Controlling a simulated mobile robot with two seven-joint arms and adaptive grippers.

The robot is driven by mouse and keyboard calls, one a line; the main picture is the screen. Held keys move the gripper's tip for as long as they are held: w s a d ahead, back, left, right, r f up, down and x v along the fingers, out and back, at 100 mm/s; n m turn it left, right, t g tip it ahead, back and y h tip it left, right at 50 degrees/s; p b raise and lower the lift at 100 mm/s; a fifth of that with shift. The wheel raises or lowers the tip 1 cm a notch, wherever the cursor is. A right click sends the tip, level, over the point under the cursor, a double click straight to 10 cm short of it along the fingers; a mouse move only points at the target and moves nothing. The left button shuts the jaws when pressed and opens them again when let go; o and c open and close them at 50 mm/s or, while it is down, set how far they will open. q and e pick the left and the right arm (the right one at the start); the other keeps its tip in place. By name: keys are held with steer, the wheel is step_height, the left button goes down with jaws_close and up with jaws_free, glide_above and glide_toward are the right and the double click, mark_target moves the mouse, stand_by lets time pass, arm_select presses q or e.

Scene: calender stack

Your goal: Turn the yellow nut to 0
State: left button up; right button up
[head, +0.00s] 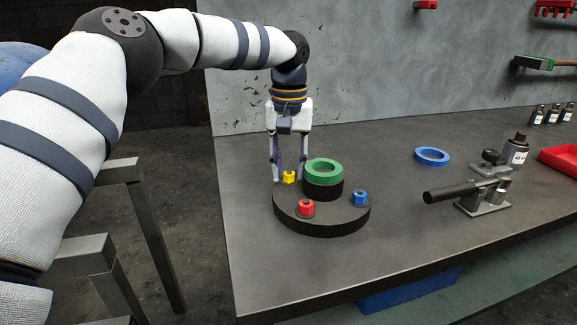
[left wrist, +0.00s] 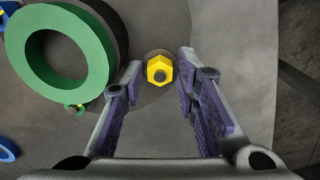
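The yellow nut (head: 289,178) sits at the back left of a round dark base (head: 322,229). In the left wrist view the yellow nut (left wrist: 159,64) is six-sided with a dark round centre; no number can be read on it. My left gripper (head: 289,179) points down over the nut. Its fingers are apart on either side of the nut, with a gap on each side in the left wrist view (left wrist: 160,62). My right gripper is not in view.
A green ring (head: 324,168) sits on the raised middle of the base, close beside my left gripper. A red nut (head: 306,208) and a blue nut (head: 360,197) sit on the base. A blue ring (head: 432,156) and a clamp (head: 484,196) are to the right on the table.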

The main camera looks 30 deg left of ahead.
arm_select(q)
steer(key=shift+f, duration=0.15)
jaws_close()
steer(key=shift+r+m+p, duration=0.2)
steer(key=shift+m+p, duration=0.15)
steer(key=shift+m, duration=0.65)
steer(key=m, duration=0.6)
steer(key=shift+f, duration=0.15)
steer(key=m, duration=0.5)
steer(key=shift+m, duration=0.4)
steer(key=m, duration=0.5)
